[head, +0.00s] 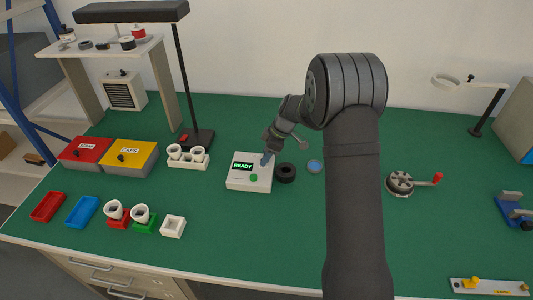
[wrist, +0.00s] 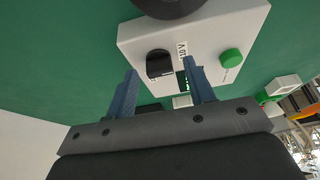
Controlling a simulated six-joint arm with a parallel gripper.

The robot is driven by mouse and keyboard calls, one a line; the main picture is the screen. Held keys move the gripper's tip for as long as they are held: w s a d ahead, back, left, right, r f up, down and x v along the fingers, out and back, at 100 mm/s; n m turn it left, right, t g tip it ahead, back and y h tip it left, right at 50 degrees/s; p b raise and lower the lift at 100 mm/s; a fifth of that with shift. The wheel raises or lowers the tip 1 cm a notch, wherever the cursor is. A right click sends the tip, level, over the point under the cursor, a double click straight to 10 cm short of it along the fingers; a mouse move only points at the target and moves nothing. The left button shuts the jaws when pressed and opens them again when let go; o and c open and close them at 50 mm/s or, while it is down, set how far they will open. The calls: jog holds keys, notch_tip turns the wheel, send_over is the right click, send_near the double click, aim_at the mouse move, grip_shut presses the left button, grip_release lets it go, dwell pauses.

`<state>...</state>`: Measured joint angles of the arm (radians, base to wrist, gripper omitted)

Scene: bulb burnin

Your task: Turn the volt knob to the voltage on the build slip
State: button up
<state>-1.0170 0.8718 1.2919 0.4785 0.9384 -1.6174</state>
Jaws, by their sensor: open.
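The white tester box (head: 248,183) stands on the green bench with a lit display reading "READY" (head: 243,167) and a green button (head: 253,177). No contact is clear. In the head view, my gripper (head: 267,159) is at the box's back right corner and hides the knob. I cannot make out a build slip.
A black ring (head: 286,172) stands close to the box's right side, and a blue-topped disc (head: 314,167) lies beyond it. A white holder with pale cups (head: 188,160) and a lamp post (head: 184,90) stand to the left. The front middle of the bench is clear.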

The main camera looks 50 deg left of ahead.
jog(key=c, duration=1)
